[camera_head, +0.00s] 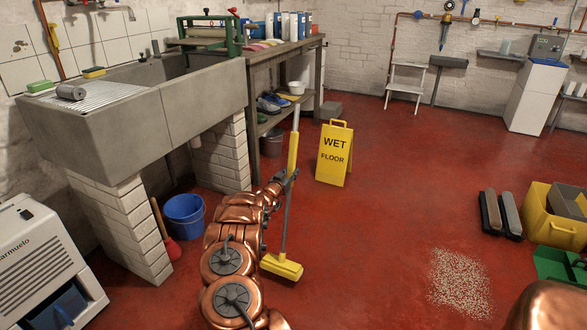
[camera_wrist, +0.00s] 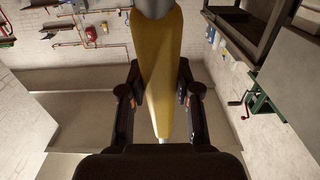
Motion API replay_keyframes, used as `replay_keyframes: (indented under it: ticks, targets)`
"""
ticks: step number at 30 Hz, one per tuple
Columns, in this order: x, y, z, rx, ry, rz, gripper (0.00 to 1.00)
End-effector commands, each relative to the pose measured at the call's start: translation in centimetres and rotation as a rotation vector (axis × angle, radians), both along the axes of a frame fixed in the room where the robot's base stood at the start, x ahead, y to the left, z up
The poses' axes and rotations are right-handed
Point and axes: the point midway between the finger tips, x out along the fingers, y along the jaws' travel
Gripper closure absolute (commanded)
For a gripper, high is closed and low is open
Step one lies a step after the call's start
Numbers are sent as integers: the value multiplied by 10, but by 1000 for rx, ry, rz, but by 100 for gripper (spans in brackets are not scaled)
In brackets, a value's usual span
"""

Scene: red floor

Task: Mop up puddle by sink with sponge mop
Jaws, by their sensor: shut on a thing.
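A sponge mop (camera_head: 285,222) with a yellow grip, grey shaft and yellow head (camera_head: 282,266) stands nearly upright in front of the workbench. My gripper (camera_head: 287,177) is shut on its yellow grip. In the wrist view my gripper (camera_wrist: 160,105) has a dark finger on each side of the yellow grip (camera_wrist: 162,70). The mop head is at or just above the red floor; I cannot tell if it touches. The concrete double sink (camera_head: 110,131) stands at the left on brick piers. I cannot make out a clear puddle beside it.
A blue bucket (camera_head: 184,217) and red plunger (camera_head: 170,249) stand under the sink. A yellow wet-floor sign (camera_head: 335,154) stands behind the mop. Pale granules (camera_head: 459,283) lie at right, near a yellow container (camera_head: 552,228). A white machine (camera_head: 40,262) is front left. Middle floor is open.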

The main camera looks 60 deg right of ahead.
Motion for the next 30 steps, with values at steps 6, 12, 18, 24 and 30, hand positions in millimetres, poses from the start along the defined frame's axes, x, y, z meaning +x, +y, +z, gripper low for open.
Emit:
replay_keyframes:
  ticks: [6,12,18,24,30]
  targets:
    - [0,12,1,0,0,1,100]
    - [-1,12,10,-2,-1,0,100]
    - [-1,11,29,-2,-1,-1,100]
    - [-1,11,48,-3,-2,-1,100]
    - [0,11,67,-3,-2,1,100]
